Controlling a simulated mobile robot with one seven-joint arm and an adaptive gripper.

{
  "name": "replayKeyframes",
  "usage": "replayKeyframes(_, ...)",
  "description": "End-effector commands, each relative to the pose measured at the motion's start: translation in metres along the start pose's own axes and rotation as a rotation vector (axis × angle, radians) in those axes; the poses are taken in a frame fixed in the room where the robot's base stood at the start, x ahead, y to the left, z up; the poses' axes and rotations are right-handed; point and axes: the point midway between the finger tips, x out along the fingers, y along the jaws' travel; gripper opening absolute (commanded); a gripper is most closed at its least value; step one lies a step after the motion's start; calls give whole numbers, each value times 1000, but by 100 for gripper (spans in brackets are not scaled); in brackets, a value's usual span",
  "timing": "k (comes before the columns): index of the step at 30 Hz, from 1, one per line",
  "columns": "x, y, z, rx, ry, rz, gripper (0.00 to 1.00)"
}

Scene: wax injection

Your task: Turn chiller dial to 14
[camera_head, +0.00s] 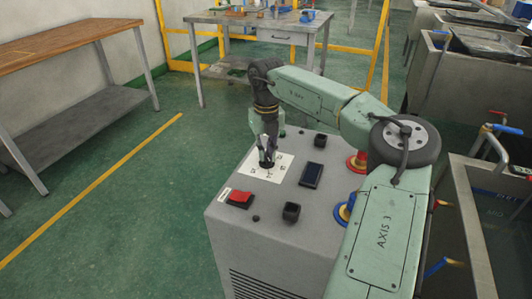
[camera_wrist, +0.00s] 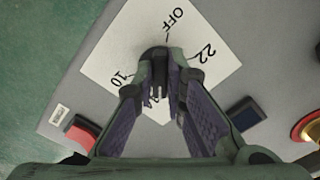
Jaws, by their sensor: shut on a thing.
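The chiller (camera_head: 235,225) is a grey box with controls on its top. A white dial plate (camera_head: 258,173) lies there, and it also shows in the wrist view (camera_wrist: 110,50) with the marks OFF, 22 and 10 readable. Other marks are covered by my fingers. My gripper (camera_head: 267,160) points down over the plate, shut on the dark chiller dial (camera_wrist: 158,55). The fingers, with purple inner pads, close on the dial from both sides. The dial is mostly hidden, and I cannot tell which number it points to.
On the chiller top are a red switch (camera_head: 240,197), a dark display (camera_head: 312,175) and black square sockets (camera_head: 291,212). Red and blue round fittings (camera_head: 357,163) sit on the right, under my arm. A wooden bench (camera_head: 60,45) stands at left; floor between is clear.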

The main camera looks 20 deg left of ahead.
Motion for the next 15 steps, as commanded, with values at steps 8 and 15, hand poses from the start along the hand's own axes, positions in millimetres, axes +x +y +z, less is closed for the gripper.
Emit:
replayKeyframes(8,0,-2,0,150,0,-2,0)
replayKeyframes(15,0,-2,0,207,0,-1,0)
